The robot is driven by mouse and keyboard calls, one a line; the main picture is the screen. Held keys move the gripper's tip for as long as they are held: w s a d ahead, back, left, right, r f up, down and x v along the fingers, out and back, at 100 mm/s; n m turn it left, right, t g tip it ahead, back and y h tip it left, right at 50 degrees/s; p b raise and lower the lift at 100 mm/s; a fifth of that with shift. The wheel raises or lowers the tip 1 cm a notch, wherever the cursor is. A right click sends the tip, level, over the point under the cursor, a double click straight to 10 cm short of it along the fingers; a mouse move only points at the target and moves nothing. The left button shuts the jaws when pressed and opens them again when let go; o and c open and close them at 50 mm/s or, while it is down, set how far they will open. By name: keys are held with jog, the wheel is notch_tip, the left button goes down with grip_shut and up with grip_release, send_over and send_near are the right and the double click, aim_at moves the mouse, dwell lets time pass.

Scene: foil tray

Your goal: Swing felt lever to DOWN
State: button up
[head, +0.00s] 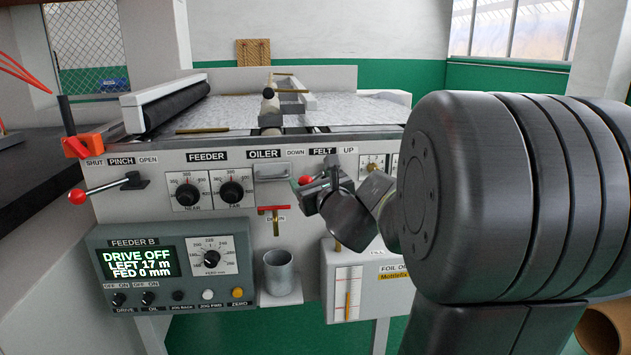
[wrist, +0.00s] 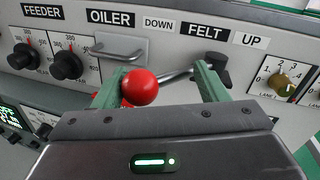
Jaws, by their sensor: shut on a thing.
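The felt lever is a metal rod with a red ball knob (wrist: 140,87) at its left end and a dark pivot (wrist: 217,66) at its right, under the FELT label (wrist: 206,32). The rod points left and slightly down, with the knob below the DOWN label (wrist: 158,23); the UP label (wrist: 250,39) is to the right. My gripper (wrist: 160,84) has its green fingers on either side of the lever, the left one against the knob. In the head view my gripper (head: 318,195) is at the panel and partly hides the lever; its knob (head: 305,180) shows.
The oiler handle (wrist: 119,51) and feeder dials (wrist: 66,65) are left of the lever. A lane dial (wrist: 284,85) is to the right. Below the panel are a red T-handle (head: 273,209), a metal cup (head: 279,272) and the foil oil box (head: 350,285). The pinch lever (head: 100,188) is farther left.

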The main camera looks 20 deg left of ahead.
jog(key=shift+s+a+r, duration=0.1)
jog(key=shift+a+r, duration=0.05)
jog(key=shift+a, duration=0.1)
jog(key=shift+s+d+f, duration=0.25)
jog(key=shift+s+d, duration=0.15)
jog(key=p+v, duration=0.2)
jog(key=v, duration=1.1)
jog(key=shift+w, duration=0.2)
jog(key=shift+d+r, duration=0.1)
jog(key=b+x, duration=0.1)
jog(key=x, duration=0.8)
jog(key=shift+a, duration=0.3)
jog(key=shift+w, duration=0.1)
